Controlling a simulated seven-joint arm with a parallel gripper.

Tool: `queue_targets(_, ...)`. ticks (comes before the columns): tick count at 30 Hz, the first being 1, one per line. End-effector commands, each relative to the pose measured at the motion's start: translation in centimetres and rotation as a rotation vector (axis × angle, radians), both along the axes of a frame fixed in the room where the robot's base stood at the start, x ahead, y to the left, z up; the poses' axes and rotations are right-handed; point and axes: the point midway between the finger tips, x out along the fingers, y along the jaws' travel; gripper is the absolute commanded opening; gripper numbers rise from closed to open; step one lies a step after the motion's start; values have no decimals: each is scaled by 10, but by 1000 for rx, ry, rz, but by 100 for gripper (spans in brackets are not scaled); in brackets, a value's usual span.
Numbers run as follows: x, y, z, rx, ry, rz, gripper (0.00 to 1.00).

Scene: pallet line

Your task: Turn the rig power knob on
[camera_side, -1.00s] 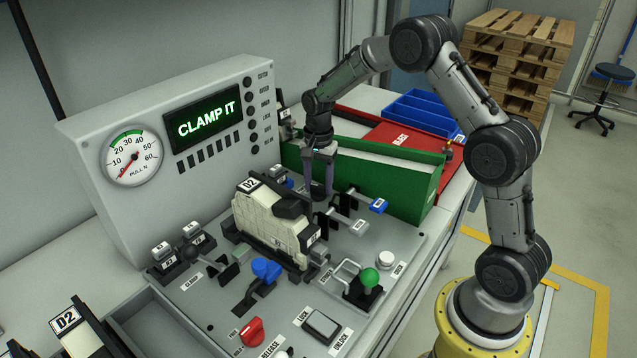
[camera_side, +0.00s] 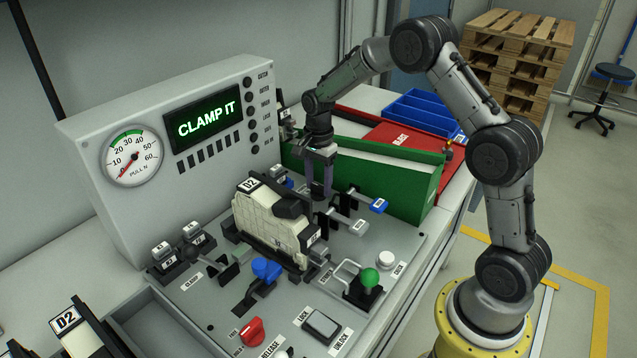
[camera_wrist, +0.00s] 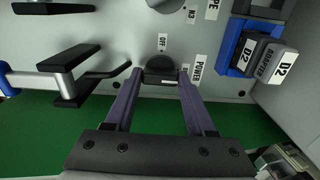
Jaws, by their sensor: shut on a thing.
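The power knob (camera_wrist: 160,66) is small and dark. In the wrist view it sits between the tips of my gripper (camera_wrist: 161,78), beside a POWER label (camera_wrist: 197,69) and an OFF label (camera_wrist: 163,41). My gripper is shut on the knob, with a purple-grey finger on each side. Another small label next to the right finger is partly covered. In the side view my gripper (camera_side: 319,194) points down at the panel behind the white D2 block, and its tips hide the knob. I cannot tell which way the knob points.
The white D2 block (camera_side: 262,222) stands left of my gripper. Black-mounted levers with a blue tip (camera_side: 378,205) and a grey tip (camera_side: 359,226) are close on the right. A green bin wall (camera_side: 400,178) rises behind. The display (camera_side: 204,117) reads CLAMP IT.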

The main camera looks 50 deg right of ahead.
Motion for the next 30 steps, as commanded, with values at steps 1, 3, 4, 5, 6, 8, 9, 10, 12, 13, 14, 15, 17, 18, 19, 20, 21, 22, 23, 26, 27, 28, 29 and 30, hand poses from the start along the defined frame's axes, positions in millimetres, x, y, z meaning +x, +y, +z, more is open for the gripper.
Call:
queue_targets(1, 1, -1, 2, -1, -4, -4, 0)
queue_targets(3, 1, -1, 2, 0, -4, -4, 68)
queue_targets(4, 1, -1, 2, 0, -4, -4, 73)
queue_targets(5, 1, -1, 2, 0, -4, -4, 78)
queue_targets(6, 1, -1, 2, 0, -3, -3, 85)
queue_targets(8, 0, -1, 1, 0, -3, -3, 85)
queue_targets(9, 0, 0, 1, 0, -2, -2, 85)
queue_targets(10, 0, 0, 1, 0, -2, -2, 85)
queue_targets(12, 0, 0, 1, 0, -2, -2, 85)
queue_targets(13, 0, 0, 1, 0, -1, -2, 85)
queue_targets(14, 0, 0, 1, 0, -1, -2, 85)
queue_targets(15, 0, 0, 1, 0, -1, -2, 85)
queue_targets(17, 0, 0, 4, 0, -2, -1, 85)
queue_targets(18, 1, 0, 7, 0, -3, -1, 85)
queue_targets(19, 1, 0, 11, 0, -4, -1, 85)
queue_targets(20, 1, 0, 14, 0, -5, -1, 85)
queue_targets(21, 1, 0, 20, 0, -4, -1, 85)
queue_targets(22, 1, 0, 26, 0, -5, -1, 85)
queue_targets(23, 1, 0, 32, -1, -6, -1, 85)
queue_targets(26, 2, -1, 54, -1, -8, -1, 85)
queue_targets(27, 1, 0, 63, -1, -7, -2, 85)
queue_targets(28, 1, -1, 70, -1, -7, -2, 85)
queue_targets(29, 2, -1, 77, -1, -8, -2, 85)
queue_targets(30, 1, 0, 85, -1, -7, -2, 85)
